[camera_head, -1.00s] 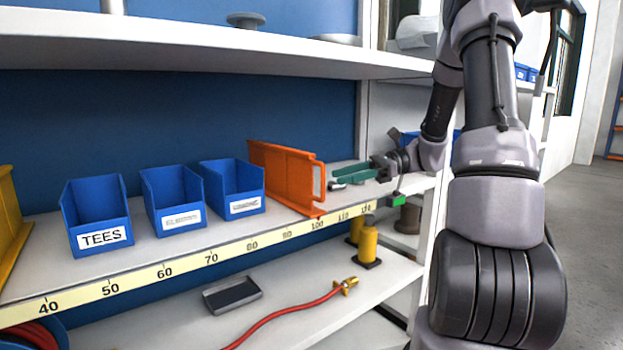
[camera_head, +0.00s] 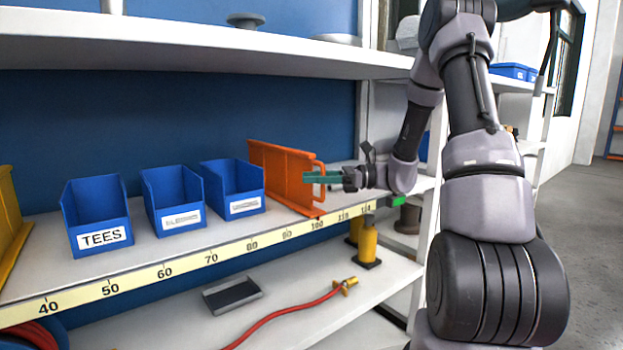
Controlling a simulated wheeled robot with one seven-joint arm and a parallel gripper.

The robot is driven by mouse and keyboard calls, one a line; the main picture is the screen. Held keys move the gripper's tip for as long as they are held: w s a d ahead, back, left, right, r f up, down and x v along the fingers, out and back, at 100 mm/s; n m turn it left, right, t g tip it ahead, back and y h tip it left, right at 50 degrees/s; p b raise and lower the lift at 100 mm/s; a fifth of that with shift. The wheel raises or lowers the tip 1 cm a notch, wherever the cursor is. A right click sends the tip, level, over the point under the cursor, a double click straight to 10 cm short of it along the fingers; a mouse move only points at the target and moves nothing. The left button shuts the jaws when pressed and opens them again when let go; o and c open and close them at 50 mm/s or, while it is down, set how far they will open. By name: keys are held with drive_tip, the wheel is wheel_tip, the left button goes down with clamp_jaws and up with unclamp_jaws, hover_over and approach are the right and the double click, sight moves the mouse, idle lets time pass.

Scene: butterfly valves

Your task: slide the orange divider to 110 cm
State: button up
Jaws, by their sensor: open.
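The orange divider (camera_head: 287,176) stands upright on the middle shelf, its front foot near the 100 mark of the yellow scale (camera_head: 212,258). The 110 mark lies to the right of that foot. My gripper (camera_head: 312,177) is at the divider's right side, its green fingers pointing left at the divider's front edge and handle. The fingers overlap the handle in the picture; I cannot tell whether they touch it. The gripper is open. The fingertips' exact place is partly hard to make out.
Several blue bins stand left of the divider, one labelled TEES (camera_head: 98,220). A yellow divider (camera_head: 10,215) is at the far left. The upper shelf (camera_head: 190,50) overhangs this space.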

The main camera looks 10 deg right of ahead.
drive_tip(key=shift+a, duration=0.3)
clamp_jaws()
idle(1.3)
